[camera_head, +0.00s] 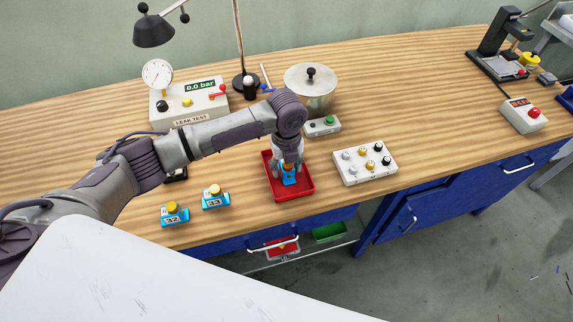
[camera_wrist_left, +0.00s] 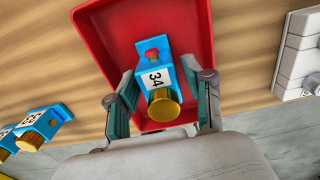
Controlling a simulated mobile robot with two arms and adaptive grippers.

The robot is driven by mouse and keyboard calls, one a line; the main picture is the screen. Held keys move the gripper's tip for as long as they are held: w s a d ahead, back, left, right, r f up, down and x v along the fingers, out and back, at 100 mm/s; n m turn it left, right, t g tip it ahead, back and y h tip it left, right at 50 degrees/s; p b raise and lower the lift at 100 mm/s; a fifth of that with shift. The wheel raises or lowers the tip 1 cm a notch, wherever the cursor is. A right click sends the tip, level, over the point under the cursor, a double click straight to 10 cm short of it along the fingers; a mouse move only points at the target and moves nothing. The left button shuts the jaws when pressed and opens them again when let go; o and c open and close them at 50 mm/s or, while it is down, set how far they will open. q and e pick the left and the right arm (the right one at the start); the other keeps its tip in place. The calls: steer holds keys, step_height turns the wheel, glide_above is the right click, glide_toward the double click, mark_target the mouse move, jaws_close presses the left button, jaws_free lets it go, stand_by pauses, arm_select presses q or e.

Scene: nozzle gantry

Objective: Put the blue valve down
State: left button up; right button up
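The blue valve (camera_wrist_left: 155,77), labelled 34, has a brass-yellow cap and a red knob. It is in the red tray (camera_wrist_left: 105,40), which also shows in the head view (camera_head: 305,190). In the head view the valve (camera_head: 289,179) is partly hidden under my left gripper (camera_head: 288,166). In the left wrist view my left gripper (camera_wrist_left: 158,92) has one finger on each side of the valve. The fingers are apart, with narrow gaps showing beside the valve, so it looks open. My right gripper is in neither view.
Two more blue valves, 32 (camera_head: 174,214) and 33 (camera_head: 215,196), stand left of the tray near the table's front edge. A white block with several fittings (camera_head: 365,163) is to the right. Behind are a steel pot (camera_head: 311,90), a leak tester (camera_head: 190,104) and a small button box (camera_head: 322,126).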

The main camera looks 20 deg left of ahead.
arm_select(q)
steer(key=shift+r, duration=0.1)
steer(key=shift+r, duration=0.3)
step_height(320, 180, up, 12)
steer(key=shift+f+b, duration=0.2)
steer(key=shift+b, duration=0.65)
steer(key=shift+f, duration=0.1)
